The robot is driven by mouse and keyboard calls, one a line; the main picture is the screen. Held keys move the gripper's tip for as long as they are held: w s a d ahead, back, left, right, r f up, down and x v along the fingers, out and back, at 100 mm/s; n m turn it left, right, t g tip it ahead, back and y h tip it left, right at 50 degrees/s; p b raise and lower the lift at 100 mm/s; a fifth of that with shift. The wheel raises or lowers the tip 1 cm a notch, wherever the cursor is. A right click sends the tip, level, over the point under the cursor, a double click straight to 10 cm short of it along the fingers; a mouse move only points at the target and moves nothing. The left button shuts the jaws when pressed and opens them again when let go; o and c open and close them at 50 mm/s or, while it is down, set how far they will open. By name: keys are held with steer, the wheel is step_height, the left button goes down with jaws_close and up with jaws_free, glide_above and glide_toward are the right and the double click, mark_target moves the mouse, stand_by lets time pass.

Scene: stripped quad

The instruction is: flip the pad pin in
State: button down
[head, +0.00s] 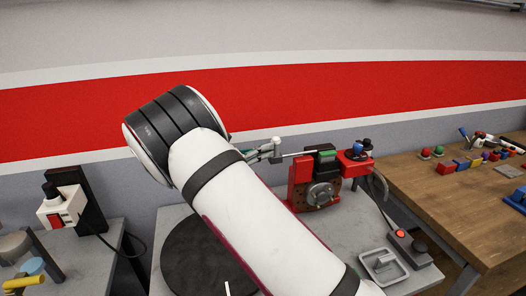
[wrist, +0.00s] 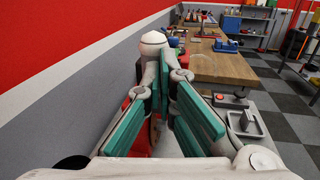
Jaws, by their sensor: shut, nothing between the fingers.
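The red fixture (head: 301,180) stands on the grey bench in the head view, with a green piece and black block on top and a round grey hub on its front. A thin pale rod (head: 297,154), possibly the pad pin, sticks out from its upper left. My gripper (head: 273,151) is at the rod's left end; I cannot tell whether they touch. In the wrist view my gripper (wrist: 166,58) shows its teal pads converging, shut and empty. The fingers hide most of the fixture there; a red part (wrist: 131,113) shows behind the left finger.
A red box (head: 352,168) with blue and black knobs adjoins the fixture on the right. A grey tray (head: 383,279) and a red-button box (head: 406,240) lie at the bench's front right. A wooden table (head: 440,205) with small coloured parts stands right. The wall is close behind.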

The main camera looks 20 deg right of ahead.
steer(key=d, duration=0.9)
steer(key=shift+d+p, duration=0.2)
steer(key=shift+p, duration=0.15)
